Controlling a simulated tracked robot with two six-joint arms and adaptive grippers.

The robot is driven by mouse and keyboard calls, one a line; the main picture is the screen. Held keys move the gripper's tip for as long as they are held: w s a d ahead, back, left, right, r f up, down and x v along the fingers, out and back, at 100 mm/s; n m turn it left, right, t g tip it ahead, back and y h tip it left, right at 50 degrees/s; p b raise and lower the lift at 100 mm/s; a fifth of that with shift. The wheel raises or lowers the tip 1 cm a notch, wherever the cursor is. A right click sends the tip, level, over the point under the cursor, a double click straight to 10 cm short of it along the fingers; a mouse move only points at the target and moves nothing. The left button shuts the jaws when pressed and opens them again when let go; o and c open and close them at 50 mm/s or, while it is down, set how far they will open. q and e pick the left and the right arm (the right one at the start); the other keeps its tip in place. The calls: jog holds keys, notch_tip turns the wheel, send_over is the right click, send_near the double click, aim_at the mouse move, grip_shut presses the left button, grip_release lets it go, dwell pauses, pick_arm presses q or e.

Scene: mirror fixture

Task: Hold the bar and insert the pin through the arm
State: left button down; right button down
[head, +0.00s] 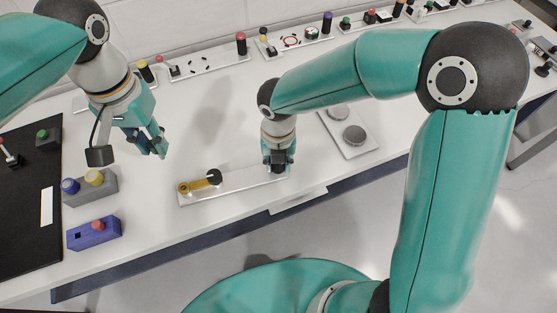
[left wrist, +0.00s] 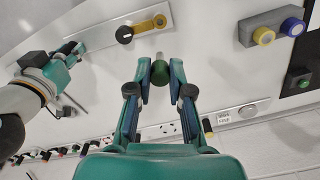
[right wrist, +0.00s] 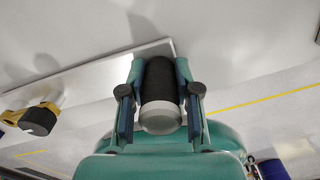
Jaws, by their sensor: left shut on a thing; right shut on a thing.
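My left gripper (head: 158,148) is in the air above the table, left of the white plate (head: 240,183). In the left wrist view it is shut on a green-headed pin (left wrist: 160,73) with a short grey shaft. The yellow arm (head: 197,185) lies on the plate's left part, with a black knob (head: 214,177) at its right end. Pin and arm are apart. My right gripper (head: 278,164) is at the plate's right end. In the right wrist view it is shut on a black, silver-ended cylinder (right wrist: 160,90), apparently the bar. How the bar meets the plate is hidden.
A grey block (head: 97,191) with blue and yellow knobs and a purple block (head: 95,234) stand at left beside a black panel (head: 25,215). A plate with two grey discs (head: 354,135) lies right of my right gripper. Several fixtures line the wall. The table's front edge is close.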

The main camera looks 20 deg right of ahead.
aim_at(163, 159)
dwell(0.3)
pick_arm(q)
notch_tip(163, 159, down, 6)
jog(key=m, duration=0.3)
jog(key=shift+f, duration=0.15)
jog(key=shift+f, duration=2.85)
jog(key=shift+f, duration=1.95)
jog(key=c, duration=1)
grip_release()
